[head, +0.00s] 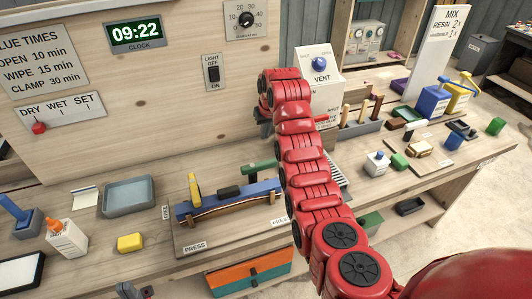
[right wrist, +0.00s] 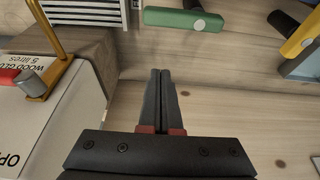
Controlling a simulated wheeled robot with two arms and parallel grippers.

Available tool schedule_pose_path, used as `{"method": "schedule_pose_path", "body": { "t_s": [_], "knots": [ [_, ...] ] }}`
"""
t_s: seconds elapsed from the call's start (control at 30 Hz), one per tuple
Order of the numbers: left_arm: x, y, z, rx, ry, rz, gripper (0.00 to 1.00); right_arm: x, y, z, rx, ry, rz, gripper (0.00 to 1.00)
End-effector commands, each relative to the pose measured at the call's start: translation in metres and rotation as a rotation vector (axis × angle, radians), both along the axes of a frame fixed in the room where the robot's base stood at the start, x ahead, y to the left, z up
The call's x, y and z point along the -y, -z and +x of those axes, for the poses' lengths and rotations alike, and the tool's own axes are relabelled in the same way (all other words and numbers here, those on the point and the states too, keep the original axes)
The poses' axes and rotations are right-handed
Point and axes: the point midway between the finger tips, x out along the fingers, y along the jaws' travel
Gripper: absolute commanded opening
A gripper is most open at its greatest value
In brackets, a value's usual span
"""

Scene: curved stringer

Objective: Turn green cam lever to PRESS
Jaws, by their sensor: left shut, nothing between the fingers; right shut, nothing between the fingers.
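The green cam lever (head: 262,166) sits at the right end of the blue press beam (head: 240,200), partly behind my right arm. It also shows at the top of the right wrist view (right wrist: 184,20), ahead of the fingers and apart from them. A yellow lever (head: 194,188) is at the beam's left end; it shows at the wrist view's right edge (right wrist: 302,36). A PRESS label (head: 195,247) lies at the front left; another (head: 279,220) is partly hidden. My right gripper (head: 264,126) is shut and empty. My left gripper (head: 132,289) is shut at the bottom edge.
A white glue container (right wrist: 45,110) stands close left of my right gripper in the wrist view. The wooden back panel (head: 130,95) rises behind the bench.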

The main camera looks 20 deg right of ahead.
Motion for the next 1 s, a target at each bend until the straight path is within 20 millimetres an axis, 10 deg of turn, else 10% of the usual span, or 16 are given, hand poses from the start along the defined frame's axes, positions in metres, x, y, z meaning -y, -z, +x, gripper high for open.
{"method": "schedule_pose_path", "body": {
  "t_s": [0.4,1.0],
  "knots": [
    [0.000,-0.005,0.000,0.000,0.000,0.000,0.00,0.000,0.005,0.003,0.002,0.000,0.000,0.00],
    [0.000,-0.037,0.000,0.000,0.000,0.000,0.00,-0.001,0.070,0.026,0.003,-0.001,0.000,0.00]
  ]
}}
